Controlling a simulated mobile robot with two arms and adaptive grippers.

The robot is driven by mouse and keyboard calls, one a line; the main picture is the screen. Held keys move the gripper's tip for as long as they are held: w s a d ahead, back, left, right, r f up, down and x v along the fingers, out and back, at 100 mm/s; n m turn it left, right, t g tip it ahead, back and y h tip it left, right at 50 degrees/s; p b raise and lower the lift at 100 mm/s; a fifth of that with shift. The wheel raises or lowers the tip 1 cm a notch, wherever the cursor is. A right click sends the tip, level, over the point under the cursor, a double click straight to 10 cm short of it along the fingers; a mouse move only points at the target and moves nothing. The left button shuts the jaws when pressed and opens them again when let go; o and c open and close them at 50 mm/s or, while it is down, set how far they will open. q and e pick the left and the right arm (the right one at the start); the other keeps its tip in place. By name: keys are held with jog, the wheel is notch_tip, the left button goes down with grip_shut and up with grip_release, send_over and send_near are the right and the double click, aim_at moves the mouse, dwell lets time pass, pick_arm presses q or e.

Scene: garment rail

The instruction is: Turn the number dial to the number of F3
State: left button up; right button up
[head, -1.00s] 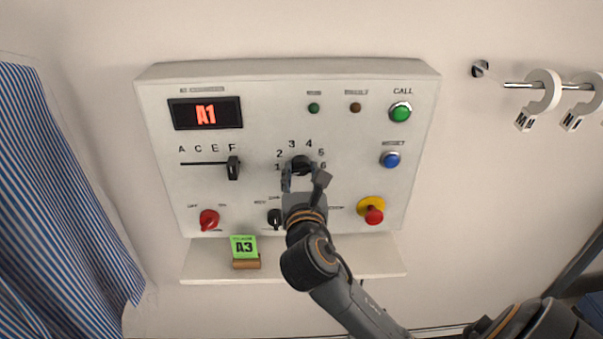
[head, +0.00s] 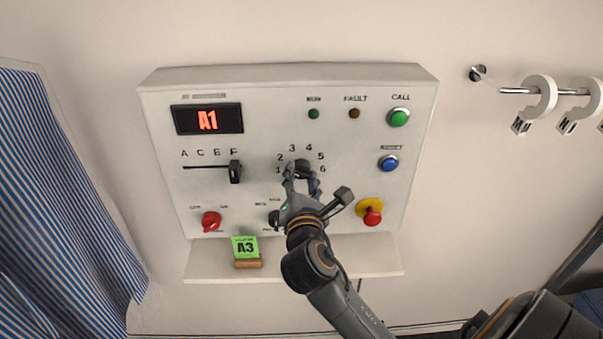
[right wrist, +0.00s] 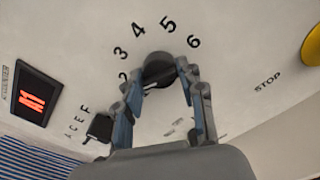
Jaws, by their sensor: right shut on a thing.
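The black number dial (head: 301,165) sits on the light control panel, with printed numbers 1 to 6 arching around it; it also shows in the right wrist view (right wrist: 158,68). My right gripper (head: 302,177) is shut on the dial, with a finger on either side of it in the right wrist view (right wrist: 160,82). The fingers partly hide the dial, and I cannot tell which number it points at. The red display (head: 208,120) reads A1. The letter slider (head: 235,172) stands at F, the right end of its slot. My left gripper is not in view.
A green card (head: 245,247) reading A3 stands on the shelf (head: 330,262) below the panel. A red knob (head: 211,221), blue button (head: 388,163), green CALL button (head: 398,117) and red stop button (head: 372,217) surround the dial. A striped curtain (head: 60,200) hangs left.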

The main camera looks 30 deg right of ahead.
jog(key=m, duration=0.4)
jog(key=shift+m, duration=0.3)
jog(key=m, duration=0.4)
jog(key=shift+m, duration=0.3)
jog(key=o, duration=1.1)
jog(key=shift+o, duration=0.2)
jog(key=shift+s+a, duration=0.15)
jog(key=shift+s, duration=0.1)
jog(key=v, duration=0.7)
